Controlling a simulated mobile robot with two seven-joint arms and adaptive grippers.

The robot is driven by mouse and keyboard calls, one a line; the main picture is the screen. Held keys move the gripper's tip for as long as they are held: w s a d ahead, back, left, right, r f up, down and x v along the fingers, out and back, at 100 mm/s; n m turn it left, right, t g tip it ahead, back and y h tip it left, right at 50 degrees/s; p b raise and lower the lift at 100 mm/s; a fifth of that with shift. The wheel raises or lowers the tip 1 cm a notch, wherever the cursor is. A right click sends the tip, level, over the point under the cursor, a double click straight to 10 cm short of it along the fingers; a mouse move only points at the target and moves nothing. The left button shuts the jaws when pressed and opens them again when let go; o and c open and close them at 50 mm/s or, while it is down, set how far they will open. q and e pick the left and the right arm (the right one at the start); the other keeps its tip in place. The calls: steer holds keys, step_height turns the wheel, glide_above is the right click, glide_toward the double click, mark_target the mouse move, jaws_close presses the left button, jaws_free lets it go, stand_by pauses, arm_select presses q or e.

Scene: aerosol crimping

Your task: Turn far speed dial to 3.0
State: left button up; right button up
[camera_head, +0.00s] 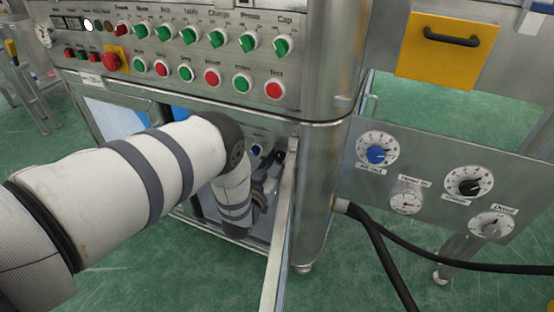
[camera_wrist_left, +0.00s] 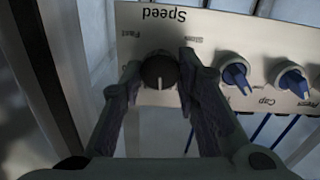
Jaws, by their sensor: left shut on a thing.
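The speed dial (camera_wrist_left: 158,70) is a dark round knob with a light pointer line. It sits on a pale panel (camera_wrist_left: 206,24) whose "Speed" label appears upside down in the left wrist view. The pointer line points roughly toward the bottom of that picture; I cannot read a value. My left gripper (camera_wrist_left: 158,76) is shut on the dial, one finger on each side. In the head view my left gripper (camera_head: 268,175) is inside the open cabinet below the button panel, and there the dial cannot be made out. My right gripper is not in view.
Two blue knobs (camera_wrist_left: 236,78) (camera_wrist_left: 290,84) stand beside the dial, close to one finger. An open cabinet door edge (camera_head: 282,215) stands just right of my left gripper. A steel side panel with several dials (camera_head: 377,155) and black hoses (camera_head: 385,255) lies further right.

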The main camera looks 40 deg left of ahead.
arm_select(q)
steer(key=m, duration=0.3)
steer(key=shift+d+m, duration=0.1)
steer(key=shift+m, duration=2)
steer(key=shift+f, duration=0.1)
steer(key=o, duration=1.2)
steer(key=shift+c, duration=0.2)
steer(key=v, duration=1.2)
steer(key=shift+s, duration=0.1)
